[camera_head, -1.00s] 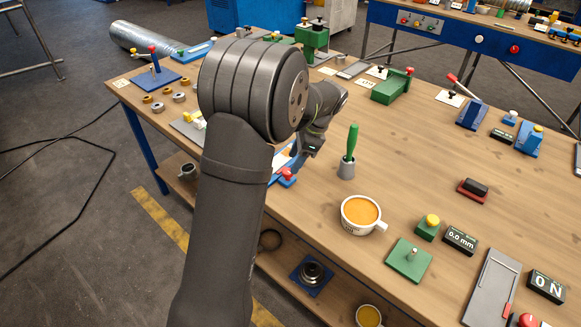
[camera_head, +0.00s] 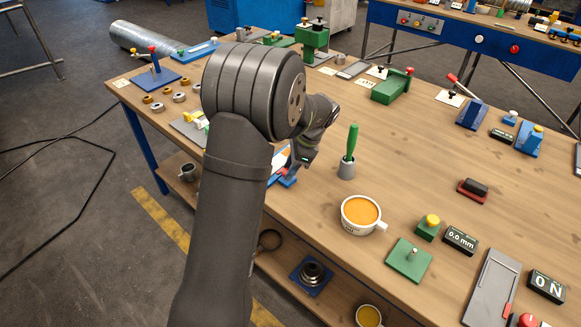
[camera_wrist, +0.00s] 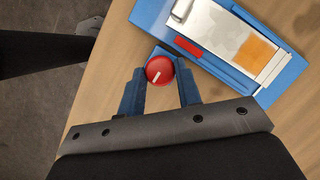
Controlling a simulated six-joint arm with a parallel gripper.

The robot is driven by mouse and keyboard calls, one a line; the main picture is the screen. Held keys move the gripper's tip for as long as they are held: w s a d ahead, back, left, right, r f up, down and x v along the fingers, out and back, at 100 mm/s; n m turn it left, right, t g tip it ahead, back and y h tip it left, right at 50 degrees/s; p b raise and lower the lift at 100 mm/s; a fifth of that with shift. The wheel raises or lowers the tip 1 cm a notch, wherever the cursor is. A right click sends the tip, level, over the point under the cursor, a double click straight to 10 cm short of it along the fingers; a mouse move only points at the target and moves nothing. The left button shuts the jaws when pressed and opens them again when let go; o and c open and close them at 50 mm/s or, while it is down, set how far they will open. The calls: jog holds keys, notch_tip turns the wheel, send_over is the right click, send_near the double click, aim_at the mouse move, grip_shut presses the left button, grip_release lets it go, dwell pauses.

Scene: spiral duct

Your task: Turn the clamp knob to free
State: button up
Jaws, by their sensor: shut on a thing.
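The red clamp knob (camera_wrist: 158,70) with a white pointer line shows in the wrist view, between the two fingers of my gripper (camera_wrist: 161,83). The fingers are shut on the knob. The pointer line slants slightly, its upper end to the right. In the head view the knob (camera_head: 284,171) is a small red spot, and my arm hides most of the fixture (camera_head: 289,182).
A white cup of orange liquid (camera_head: 361,213) is nearer the front edge. Several small rings lie on the left. The wooden bench (camera_head: 420,150) has bare room to the right.

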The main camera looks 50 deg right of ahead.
jog(key=shift+n, duration=0.4)
jog(key=n, duration=0.1)
jog(key=n+g, duration=0.1)
jog(key=n, duration=0.1)
jog(key=shift+w+d+n+y, duration=0.1)
jog(key=shift+w+n+y, duration=0.05)
jog(key=shift+n+y, duration=0.2)
jog(key=n+g, duration=0.1)
jog(key=n, duration=0.1)
jog(key=n+g, duration=0.1)
jog(key=n, duration=0.1)
jog(key=shift+w+n+y, duration=0.2)
jog(key=shift+n+y, duration=0.05)
jog(key=n+g, duration=0.2)
jog(key=n, duration=0.2)
jog(key=shift+w+n, duration=0.15)
jog(key=shift+n, duration=0.15)
jog(key=shift+w+n+g+h, duration=0.1)
jog(key=shift+n+g+h, duration=0.25)
jog(key=shift+n, duration=0.75)
jog(key=shift+n+g+h, duration=0.25)
jog(key=shift+n+g, duration=0.1)
jog(key=shift+n, duration=0.75)
jog(key=o, duration=1)
jog(key=shift+c, duration=0.2)
jog(key=shift+r, duration=0.15)
jog(key=v, duration=1.7)
